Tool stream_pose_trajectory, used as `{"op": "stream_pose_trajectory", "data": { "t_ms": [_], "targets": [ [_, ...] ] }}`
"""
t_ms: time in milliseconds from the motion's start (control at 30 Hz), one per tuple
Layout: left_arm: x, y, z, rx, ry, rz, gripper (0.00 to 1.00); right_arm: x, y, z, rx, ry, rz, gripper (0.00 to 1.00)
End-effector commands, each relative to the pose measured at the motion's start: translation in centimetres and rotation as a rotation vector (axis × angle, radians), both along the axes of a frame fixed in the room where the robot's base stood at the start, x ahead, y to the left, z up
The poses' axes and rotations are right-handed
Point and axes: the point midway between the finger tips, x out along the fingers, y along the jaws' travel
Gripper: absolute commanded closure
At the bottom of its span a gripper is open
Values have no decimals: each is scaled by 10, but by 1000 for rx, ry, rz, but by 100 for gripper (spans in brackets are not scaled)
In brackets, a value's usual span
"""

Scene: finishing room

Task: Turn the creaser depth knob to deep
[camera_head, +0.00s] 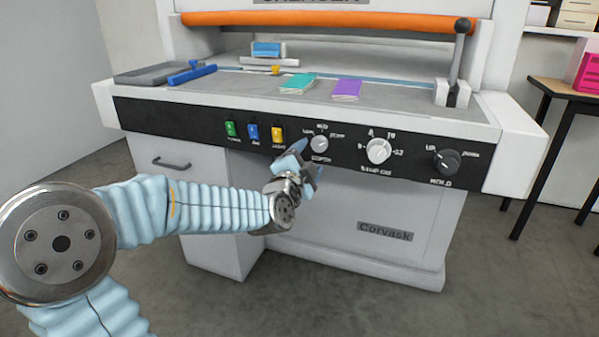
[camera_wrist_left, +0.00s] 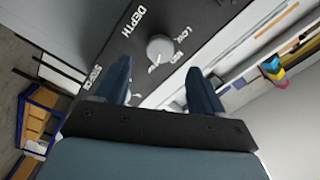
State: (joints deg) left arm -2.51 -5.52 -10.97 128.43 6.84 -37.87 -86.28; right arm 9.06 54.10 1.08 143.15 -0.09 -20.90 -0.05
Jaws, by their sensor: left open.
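The depth knob (camera_head: 320,143) is a small round grey dial on the black front panel (camera_head: 215,113) of the creaser. Labels sit around it, with DEPTH printed below. My left gripper (camera_head: 308,160) is just in front of the panel, its fingers pointing at the knob. In the left wrist view the knob (camera_wrist_left: 160,47) shows beyond the gap between the two open fingers (camera_wrist_left: 161,82), with nothing held. A pale mark shows at the knob's edge; I cannot tell its setting surely. The right gripper is not in view.
Green, blue and yellow switches (camera_head: 254,132) sit left of the knob. A white dial (camera_head: 378,150) and the black MOLD knob (camera_head: 446,161) sit right. Teal (camera_head: 298,84) and purple (camera_head: 346,89) booklets lie on the bed. A lever (camera_head: 459,55) stands at right.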

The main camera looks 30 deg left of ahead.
Motion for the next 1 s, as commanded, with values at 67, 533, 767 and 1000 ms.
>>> {"op": "stream_pose_trajectory", "data": {
  "t_ms": [67,533,767,1000],
  "targets": [
    [-19,-4,1,1,-2,0,31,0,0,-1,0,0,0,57],
    [-61,-15,-1,1,1,-1,31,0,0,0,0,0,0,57],
    [-60,-15,-1,1,1,-1,31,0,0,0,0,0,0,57],
    [-56,-18,-9,-16,18,-10,31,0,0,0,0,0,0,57]
  ]
}}
